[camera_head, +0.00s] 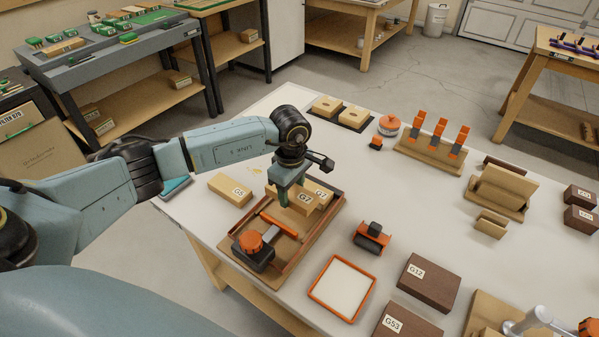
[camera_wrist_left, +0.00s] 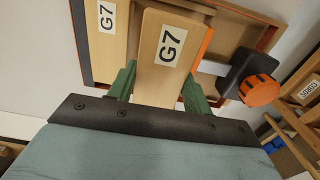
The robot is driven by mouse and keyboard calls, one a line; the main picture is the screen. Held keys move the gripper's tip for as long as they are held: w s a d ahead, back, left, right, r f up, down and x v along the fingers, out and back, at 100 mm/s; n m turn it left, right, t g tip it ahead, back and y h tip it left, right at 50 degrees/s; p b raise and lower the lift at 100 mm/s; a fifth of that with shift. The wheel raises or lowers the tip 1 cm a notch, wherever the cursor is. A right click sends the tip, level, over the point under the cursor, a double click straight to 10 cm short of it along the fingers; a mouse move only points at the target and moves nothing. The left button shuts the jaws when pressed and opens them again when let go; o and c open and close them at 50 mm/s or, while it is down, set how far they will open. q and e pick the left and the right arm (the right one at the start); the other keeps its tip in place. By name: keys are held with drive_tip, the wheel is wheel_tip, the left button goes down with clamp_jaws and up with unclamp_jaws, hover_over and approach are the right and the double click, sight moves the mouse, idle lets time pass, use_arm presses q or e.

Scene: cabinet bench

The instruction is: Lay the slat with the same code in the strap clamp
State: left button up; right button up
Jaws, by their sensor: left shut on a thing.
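The strap clamp (camera_head: 262,259) is a wooden tray with a dark red and orange rim, an orange bar and an orange knob (camera_head: 250,240). My left gripper (camera_head: 283,194) is over its far part, shut on a pale slat (camera_head: 299,205) marked G7. In the left wrist view this slat (camera_wrist_left: 159,68) is between the green fingers, over or in the tray; I cannot tell if it touches the floor. A second pale slat (camera_head: 322,200) lies beside it in the tray, its code small, seemingly G7. Another pale slat (camera_head: 230,189) lies left of the clamp, its label hard to read.
An orange-rimmed white tray (camera_head: 342,288), an orange and black tool (camera_head: 371,237) and dark blocks marked G12 (camera_head: 428,283) and G53 (camera_head: 400,322) are right of the clamp. Wooden holders (camera_head: 432,150) stand farther back. Table is free between these.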

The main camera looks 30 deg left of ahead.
sight(292, 214)
use_arm(q)
drive_tip(key=shift+s+f+b, duration=0.15)
drive_tip(key=shift+f+b, duration=0.85)
drive_tip(key=shift+f, duration=0.4)
drive_tip(key=shift+f+b, duration=0.65)
drive_tip(key=shift+f, duration=0.35)
drive_tip(key=shift+f+b, duration=0.5)
drive_tip(key=shift+b, duration=0.45)
idle(1.1)
